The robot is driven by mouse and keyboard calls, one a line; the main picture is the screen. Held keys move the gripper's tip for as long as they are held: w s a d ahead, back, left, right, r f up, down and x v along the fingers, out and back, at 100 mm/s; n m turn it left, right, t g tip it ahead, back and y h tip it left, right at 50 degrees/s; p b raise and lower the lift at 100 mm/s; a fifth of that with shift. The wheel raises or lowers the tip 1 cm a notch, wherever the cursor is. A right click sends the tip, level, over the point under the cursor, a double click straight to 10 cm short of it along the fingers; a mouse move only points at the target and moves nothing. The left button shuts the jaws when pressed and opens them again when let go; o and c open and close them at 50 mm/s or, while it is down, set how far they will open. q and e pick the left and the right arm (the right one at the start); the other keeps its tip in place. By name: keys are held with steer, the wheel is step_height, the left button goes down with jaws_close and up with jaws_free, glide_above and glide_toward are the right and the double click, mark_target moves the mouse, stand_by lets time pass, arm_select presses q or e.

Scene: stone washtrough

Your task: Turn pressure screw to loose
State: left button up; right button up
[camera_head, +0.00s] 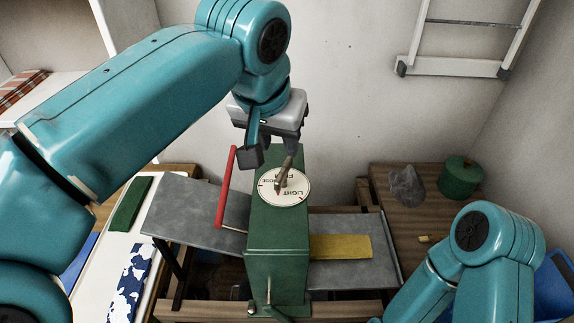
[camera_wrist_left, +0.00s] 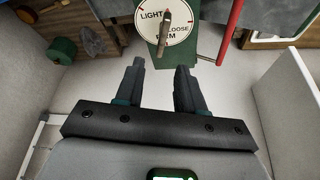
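The pressure screw has a brown bar handle (camera_head: 285,172) over a round white dial (camera_head: 296,190) on top of a green housing (camera_head: 278,245). The dial reads LIGHT, LOOSE and FIRM. In the left wrist view the handle (camera_wrist_left: 164,32) stands over the dial (camera_wrist_left: 181,24), its far end beside LIGHT. My left gripper (camera_head: 272,148) is just behind and above the handle in the head view. The left wrist view shows its fingers (camera_wrist_left: 160,70) apart, with nothing between them and the handle beyond their tips. My right gripper is not in view.
A red lever (camera_head: 227,188) rises left of the housing. Grey plates extend on both sides, with a yellow cloth (camera_head: 341,246) on the right one. A green canister (camera_head: 459,177) and a clear bag (camera_head: 406,187) stand on the right wooden top. A white ladder (camera_head: 455,67) is at the back wall.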

mark_target(285, 166)
arm_select(q)
steer(key=x, duration=0.7)
steer(key=shift+w+a+f, duration=0.1)
steer(key=shift+w+f, duration=0.05)
steer(key=shift+f, duration=0.05)
steer(key=shift+w+f+b, duration=0.2)
steer(key=shift+f+b, duration=0.1)
steer(key=shift+f, duration=0.3)
steer(key=shift+w+f, duration=0.15)
steer(key=shift+w, duration=0.05)
steer(key=shift+s, duration=0.1)
steer(key=shift+c, duration=0.9)
jaws_close()
